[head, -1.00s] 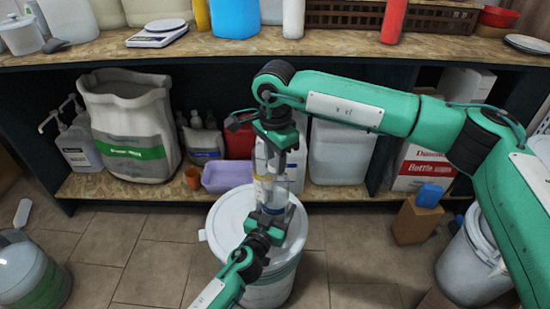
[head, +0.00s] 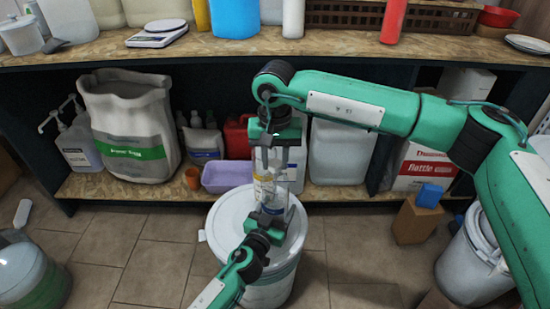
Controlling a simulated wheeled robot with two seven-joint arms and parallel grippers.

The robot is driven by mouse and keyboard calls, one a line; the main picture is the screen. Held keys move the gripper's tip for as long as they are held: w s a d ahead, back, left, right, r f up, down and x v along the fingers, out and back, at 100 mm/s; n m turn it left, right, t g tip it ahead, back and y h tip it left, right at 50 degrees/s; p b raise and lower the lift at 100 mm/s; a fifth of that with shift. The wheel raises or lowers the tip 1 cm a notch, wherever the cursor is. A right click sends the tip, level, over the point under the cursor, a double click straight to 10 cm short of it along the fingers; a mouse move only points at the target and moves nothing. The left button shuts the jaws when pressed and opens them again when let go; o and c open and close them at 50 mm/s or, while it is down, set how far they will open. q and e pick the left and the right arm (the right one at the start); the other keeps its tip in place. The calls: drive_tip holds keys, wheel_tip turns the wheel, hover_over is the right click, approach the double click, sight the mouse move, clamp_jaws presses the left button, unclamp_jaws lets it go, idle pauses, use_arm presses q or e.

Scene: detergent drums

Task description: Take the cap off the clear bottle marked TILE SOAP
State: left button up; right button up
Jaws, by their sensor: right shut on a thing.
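The clear bottle (head: 264,187) stands upright over the white lidded drum (head: 232,212) in the middle, with a yellowish band and pale label; I cannot read its lettering. My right gripper (head: 271,160) comes down from above and is shut at the bottle's top. The cap is hidden between its fingers. My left gripper (head: 270,208) reaches up from below to the bottle's lower part. Its fingers are partly hidden against the bottle, and I cannot tell whether they close on it.
Behind is a shelf unit with a big sack (head: 130,125), a lilac tub (head: 227,176), an orange cup (head: 192,178) and a red jug (head: 238,137). A cardboard box (head: 417,220) with a blue item (head: 429,195) stands at right. Floor left of the drum is clear.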

sight(275, 163)
drive_tip(key=shift+r, duration=0.2)
idle(0.3)
drive_tip(key=shift+r, duration=0.9)
drive_tip(key=shift+r, duration=0.1)
drive_tip(key=shift+r, duration=1.95)
use_arm(q)
drive_tip(key=o, duration=2)
drive_tip(key=shift+c, duration=0.2)
